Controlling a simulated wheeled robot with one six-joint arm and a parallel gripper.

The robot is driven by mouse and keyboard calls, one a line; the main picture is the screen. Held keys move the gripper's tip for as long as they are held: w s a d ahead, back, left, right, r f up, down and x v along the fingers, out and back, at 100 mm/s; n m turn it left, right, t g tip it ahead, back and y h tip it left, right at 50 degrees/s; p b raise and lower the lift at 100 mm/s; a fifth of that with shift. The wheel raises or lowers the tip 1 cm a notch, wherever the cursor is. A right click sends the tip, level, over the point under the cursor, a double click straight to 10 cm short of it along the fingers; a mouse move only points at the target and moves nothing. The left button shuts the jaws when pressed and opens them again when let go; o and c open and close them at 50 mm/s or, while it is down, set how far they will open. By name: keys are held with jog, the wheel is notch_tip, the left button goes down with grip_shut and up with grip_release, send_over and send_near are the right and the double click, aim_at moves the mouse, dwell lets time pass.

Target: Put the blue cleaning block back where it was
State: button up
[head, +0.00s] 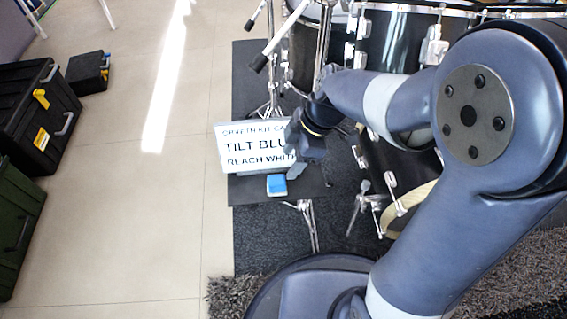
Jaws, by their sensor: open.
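The blue cleaning block (277,185) is small, with a blue top and a pale lower edge. It rests on a small dark surface (250,192) in front of a white sign (243,150). The sign's printed text is partly covered by my arm; "TILT BLU" and "REACH WHITE" can be read. My gripper (293,172) is just above and to the right of the block, beside the sign's right edge. It is open and apart from the block. Its fingertips are small and dark in this view, and the space between them is hard to make out.
A drum kit (400,40) with metal stands fills the area behind and right of my gripper. Black cases (35,110) and a green case (15,220) stand at the left. The tiled floor (140,220) between them and the dark mat is clear. A shaggy rug (230,295) lies in front.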

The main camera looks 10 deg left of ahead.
jog(key=shift+v, duration=1.2)
